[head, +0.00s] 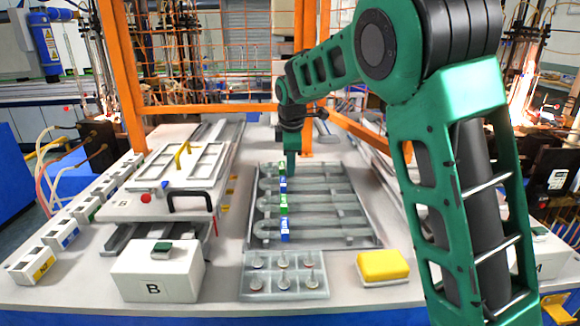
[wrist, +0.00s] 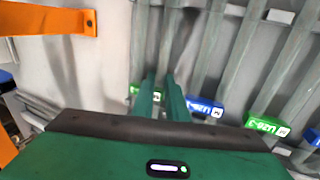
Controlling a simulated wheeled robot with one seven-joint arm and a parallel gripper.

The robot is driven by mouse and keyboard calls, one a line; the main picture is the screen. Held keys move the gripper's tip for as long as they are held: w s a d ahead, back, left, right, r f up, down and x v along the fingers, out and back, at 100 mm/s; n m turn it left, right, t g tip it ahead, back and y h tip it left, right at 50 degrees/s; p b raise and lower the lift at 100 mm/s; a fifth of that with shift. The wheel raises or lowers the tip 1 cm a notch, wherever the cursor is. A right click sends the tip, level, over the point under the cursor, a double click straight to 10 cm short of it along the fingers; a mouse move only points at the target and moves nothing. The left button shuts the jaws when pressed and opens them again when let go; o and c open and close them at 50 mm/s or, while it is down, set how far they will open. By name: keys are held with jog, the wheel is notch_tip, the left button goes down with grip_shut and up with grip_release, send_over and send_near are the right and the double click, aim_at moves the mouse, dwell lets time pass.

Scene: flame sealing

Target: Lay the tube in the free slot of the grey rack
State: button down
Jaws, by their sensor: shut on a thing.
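The grey rack (head: 376,240) lies flat on the bench, with several grey tubes side by side across it. Their blue and green labels line up near the rack's left side; a blue label (wrist: 204,106) and a green label (wrist: 268,125) show in the wrist view. My gripper (head: 291,170) points down at the rack's far end. In the wrist view its green fingers (wrist: 162,88) are close together, shut on a tube that they largely hide. A green label (wrist: 134,90) shows partly behind them. I cannot tell whether the held tube touches the rack, nor which slot is free.
A small grey holder (head: 284,294) with upright pegs stands in front of the rack, and a yellow sponge (head: 382,266) lies to its right. An orange frame (head: 120,70) rises behind.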

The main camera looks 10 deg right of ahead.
jog(key=c, duration=1.7)
grip_release()
jog(key=shift+o, duration=0.2)
jog(key=v, duration=1)
jog(key=shift+r, duration=0.3)
jog(key=shift+s, duration=0.1)
